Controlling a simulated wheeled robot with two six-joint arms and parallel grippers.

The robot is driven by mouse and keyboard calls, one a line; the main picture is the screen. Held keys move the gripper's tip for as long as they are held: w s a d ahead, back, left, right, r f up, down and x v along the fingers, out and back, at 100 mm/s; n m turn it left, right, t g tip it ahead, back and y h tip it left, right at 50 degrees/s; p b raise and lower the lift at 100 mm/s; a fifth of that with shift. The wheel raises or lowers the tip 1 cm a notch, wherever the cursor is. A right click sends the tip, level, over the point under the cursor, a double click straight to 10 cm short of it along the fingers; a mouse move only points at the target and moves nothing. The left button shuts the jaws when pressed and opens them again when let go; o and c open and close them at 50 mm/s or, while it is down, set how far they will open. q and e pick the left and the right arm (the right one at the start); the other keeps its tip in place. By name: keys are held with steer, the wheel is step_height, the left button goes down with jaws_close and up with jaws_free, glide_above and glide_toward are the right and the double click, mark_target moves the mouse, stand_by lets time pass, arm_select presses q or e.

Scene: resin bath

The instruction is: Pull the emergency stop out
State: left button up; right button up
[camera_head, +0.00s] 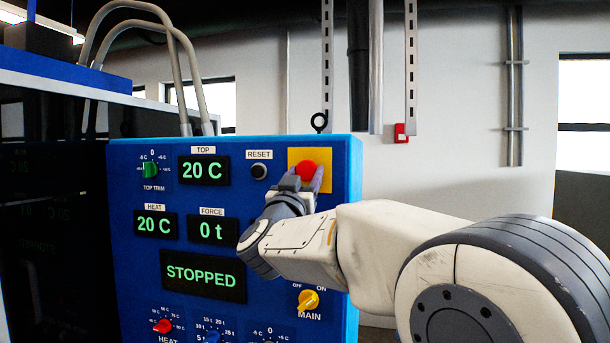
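The emergency stop is a red mushroom button (306,169) on a yellow plate (325,157) at the upper right of the blue control panel (190,315). My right gripper (304,180) is at the button, with its grey fingers apart on either side of the button's lower part. I cannot tell whether the fingers touch it. The gripper and wrist hide part of the yellow plate and the panel below. A green-lit display (203,274) reads STOPPED. My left gripper is not in view.
The black RESET button (259,171) is left of the yellow plate. The yellow MAIN knob (308,299) is below my wrist. A green TOP TRIM knob (151,169) and a red HEAT knob (162,325) are at the panel's left. Hoses (182,60) rise behind the panel.

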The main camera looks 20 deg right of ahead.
jaws_close()
steer(key=shift+s+a+b, duration=0.35)
steer(key=shift+s+a, duration=0.1)
steer(key=shift+s, duration=0.2)
steer(key=o, duration=1.2)
jaws_free()
steer(key=shift+o, duration=0.4)
steer(key=shift+s, duration=0.1)
